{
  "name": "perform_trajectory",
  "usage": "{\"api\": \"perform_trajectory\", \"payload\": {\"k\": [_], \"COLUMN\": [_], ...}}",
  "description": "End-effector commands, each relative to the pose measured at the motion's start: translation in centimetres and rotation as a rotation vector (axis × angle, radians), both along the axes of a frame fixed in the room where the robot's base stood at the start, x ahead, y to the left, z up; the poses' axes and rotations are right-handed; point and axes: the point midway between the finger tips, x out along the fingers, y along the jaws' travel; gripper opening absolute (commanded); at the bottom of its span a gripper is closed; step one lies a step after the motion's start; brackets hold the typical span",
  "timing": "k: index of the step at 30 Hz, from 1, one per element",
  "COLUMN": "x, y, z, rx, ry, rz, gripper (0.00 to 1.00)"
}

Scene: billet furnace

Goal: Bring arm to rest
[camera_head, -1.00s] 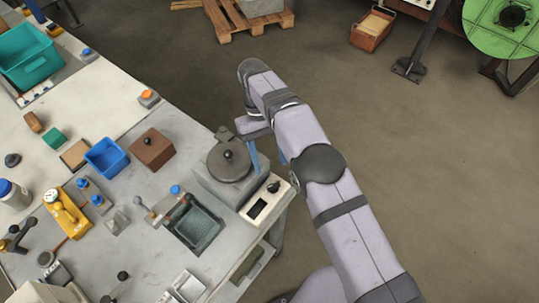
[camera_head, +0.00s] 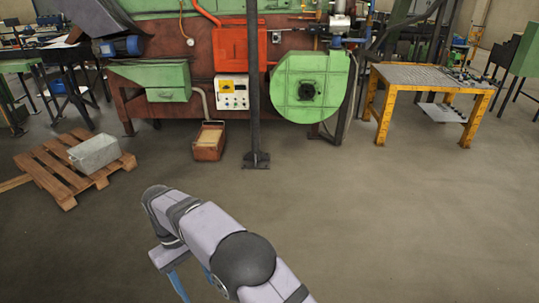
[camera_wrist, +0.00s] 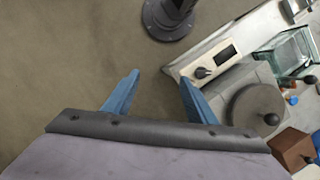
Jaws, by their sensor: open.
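My gripper (camera_wrist: 158,98) shows in the wrist view with its two blue fingers spread apart and nothing between them. It points down over bare floor beside the edge of a workbench. In the head view my arm reaches up from the bottom edge. There only part of a blue finger shows, below the wrist at the lower left, and the fingertips are not clear.
In the wrist view a grey furnace with a round lid (camera_wrist: 256,108) stands on the bench at right, with a glass box (camera_wrist: 290,52) behind. In the head view are a pallet (camera_head: 62,180), a post (camera_head: 255,90) and a yellow table (camera_head: 425,77). Open floor lies between.

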Motion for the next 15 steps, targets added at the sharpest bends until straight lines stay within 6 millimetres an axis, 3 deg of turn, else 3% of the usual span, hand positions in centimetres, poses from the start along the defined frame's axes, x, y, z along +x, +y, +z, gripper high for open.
{"api": "perform_trajectory", "payload": {"k": [3, 7, 11, 15], "x": [2.1, 3.0, 2.8, 1.2], "y": [-5.0, -10.3, -15.7, -21.4], "z": [1.3, 2.2, 2.8, 3.0], "rx": [0.027, 0.051, 0.074, 0.092], "ry": [-0.028, -0.06, -0.095, -0.136], "rz": [-0.108, -0.216, -0.323, -0.439], "gripper": [0.52, 0.52, 0.52, 0.52]}}
